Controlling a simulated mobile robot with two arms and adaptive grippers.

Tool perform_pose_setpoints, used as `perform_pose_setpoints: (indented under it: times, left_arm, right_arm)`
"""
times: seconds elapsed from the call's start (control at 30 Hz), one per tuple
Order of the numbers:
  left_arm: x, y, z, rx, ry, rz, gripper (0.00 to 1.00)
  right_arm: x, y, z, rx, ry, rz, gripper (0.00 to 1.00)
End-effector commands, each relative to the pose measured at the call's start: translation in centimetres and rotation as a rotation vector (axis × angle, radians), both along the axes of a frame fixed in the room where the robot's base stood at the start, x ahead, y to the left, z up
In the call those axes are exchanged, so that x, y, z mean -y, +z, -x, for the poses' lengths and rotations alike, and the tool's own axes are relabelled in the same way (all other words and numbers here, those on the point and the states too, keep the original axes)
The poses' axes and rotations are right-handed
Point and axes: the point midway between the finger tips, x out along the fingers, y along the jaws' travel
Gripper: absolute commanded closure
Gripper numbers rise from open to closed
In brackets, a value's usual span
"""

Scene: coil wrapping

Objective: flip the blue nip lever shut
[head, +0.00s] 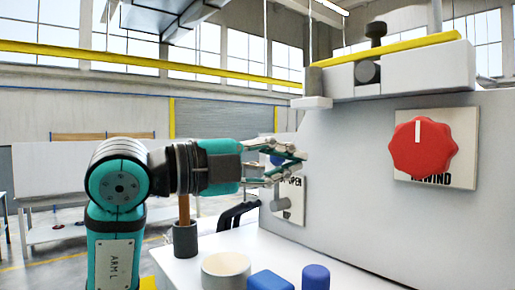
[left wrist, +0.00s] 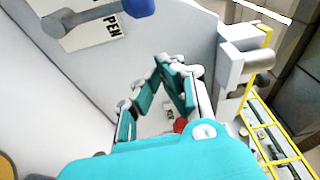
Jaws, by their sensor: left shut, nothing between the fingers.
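The nip lever's blue knob (head: 277,160) shows in the head view, partly hidden behind my left gripper's fingers. Its grey hub (head: 281,204) sits lower on a white plate (head: 292,213) whose visible lettering includes "OPEN" at the top. The knob is up by that word. In the left wrist view the blue knob (left wrist: 138,8) is at the top edge, joined to a grey arm (left wrist: 95,18). My left gripper (head: 301,156) is shut and empty, in front of the plate; the wrist view shows its fingers (left wrist: 165,62) apart from the knob. My right gripper is not in view.
A red knob (head: 422,146) sits on the machine's grey panel (head: 345,190), right of the lever. On the white table (head: 205,260) stand a round cream container (head: 226,270), a blue block (head: 270,281), a blue cylinder (head: 316,277) and a grey cup (head: 185,239) holding a brown stick.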

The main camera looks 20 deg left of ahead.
Motion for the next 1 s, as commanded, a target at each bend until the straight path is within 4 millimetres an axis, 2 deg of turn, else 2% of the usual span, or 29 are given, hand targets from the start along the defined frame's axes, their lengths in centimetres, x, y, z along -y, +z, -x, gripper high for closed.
perform_pose_setpoints:
  times: [0.03, 0.2, 0.47, 0.67, 0.77, 0.9, 1.0]
  left_arm:
    - [-0.7, 0.2, -0.8, -0.005, 0.005, 0.005, 1.00]
    - [-1.5, 0.0, -2.2, -0.003, 0.003, 0.003, 1.00]
    - [-1.7, -0.2, -2.6, 0.000, 0.003, 0.001, 1.00]
    - [-1.8, -0.2, -2.6, -0.009, 0.003, 0.015, 1.00]
    - [-2.9, 0.1, -3.4, -0.065, 0.008, 0.096, 1.00]
    - [-4.8, 0.5, -4.6, -0.068, 0.009, 0.097, 1.00]
    - [-5.2, 0.5, -4.9, -0.064, 0.005, 0.096, 1.00]
  right_arm:
    - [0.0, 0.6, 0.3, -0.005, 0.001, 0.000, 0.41]
    - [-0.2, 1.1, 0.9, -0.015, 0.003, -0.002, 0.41]
    - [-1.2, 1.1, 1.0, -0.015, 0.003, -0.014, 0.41]
    - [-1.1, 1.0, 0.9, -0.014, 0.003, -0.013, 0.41]
    - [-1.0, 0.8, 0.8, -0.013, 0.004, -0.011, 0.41]
    - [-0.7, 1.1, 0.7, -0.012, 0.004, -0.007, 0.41]
    - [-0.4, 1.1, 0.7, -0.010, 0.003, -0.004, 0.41]
